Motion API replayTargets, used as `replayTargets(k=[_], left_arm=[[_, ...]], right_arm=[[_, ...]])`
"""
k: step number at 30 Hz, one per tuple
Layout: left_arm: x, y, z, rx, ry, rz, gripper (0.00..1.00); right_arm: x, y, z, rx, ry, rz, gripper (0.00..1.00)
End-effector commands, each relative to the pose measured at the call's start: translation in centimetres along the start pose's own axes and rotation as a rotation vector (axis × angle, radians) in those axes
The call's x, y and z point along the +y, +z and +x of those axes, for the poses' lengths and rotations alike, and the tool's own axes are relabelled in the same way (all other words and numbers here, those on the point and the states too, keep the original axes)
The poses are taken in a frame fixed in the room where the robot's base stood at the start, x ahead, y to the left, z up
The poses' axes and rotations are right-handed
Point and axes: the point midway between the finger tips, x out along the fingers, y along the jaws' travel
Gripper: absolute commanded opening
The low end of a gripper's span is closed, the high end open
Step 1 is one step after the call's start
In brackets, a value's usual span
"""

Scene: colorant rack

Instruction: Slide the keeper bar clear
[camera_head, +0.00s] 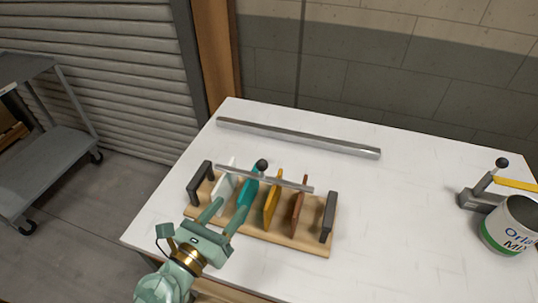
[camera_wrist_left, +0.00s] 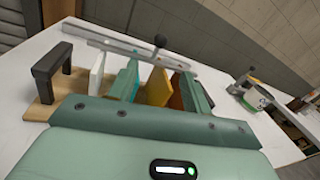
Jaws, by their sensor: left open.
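The keeper bar (camera_head: 288,183) is a thin grey metal bar with a black ball knob (camera_head: 261,165). It lies across the top of a wooden rack (camera_head: 285,241) with dark end handles, over white, teal, yellow and brown upright plates. In the left wrist view the bar (camera_wrist_left: 110,45) runs beyond the fingers, with its knob (camera_wrist_left: 160,41) up. My left gripper (camera_head: 228,208) is open at the near side of the rack, by the white and teal plates. It also shows in the left wrist view (camera_wrist_left: 162,85), with the bar not between its fingers. My right gripper is not in view.
A long grey metal strip (camera_head: 300,138) lies on the white table (camera_head: 385,220) behind the rack. The table between rack and can is clear. A grey cart (camera_head: 45,140) stands left.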

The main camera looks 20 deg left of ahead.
Motion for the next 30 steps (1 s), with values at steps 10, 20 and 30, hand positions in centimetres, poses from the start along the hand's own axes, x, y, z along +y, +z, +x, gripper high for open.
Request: replayTargets(k=[10, 20, 30], left_arm=[[-0.1, 0.5, 7.5, -0.005, 0.000, -0.001, 0.49], [0.0, 0.0, 14.3, -0.001, 0.000, 0.000, 0.49], [0.0, 0.0, 15.8, 0.000, 0.000, 0.002, 0.49]], right_arm=[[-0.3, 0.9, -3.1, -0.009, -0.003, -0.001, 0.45], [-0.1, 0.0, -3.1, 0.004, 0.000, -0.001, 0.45], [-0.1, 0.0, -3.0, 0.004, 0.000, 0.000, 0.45]])
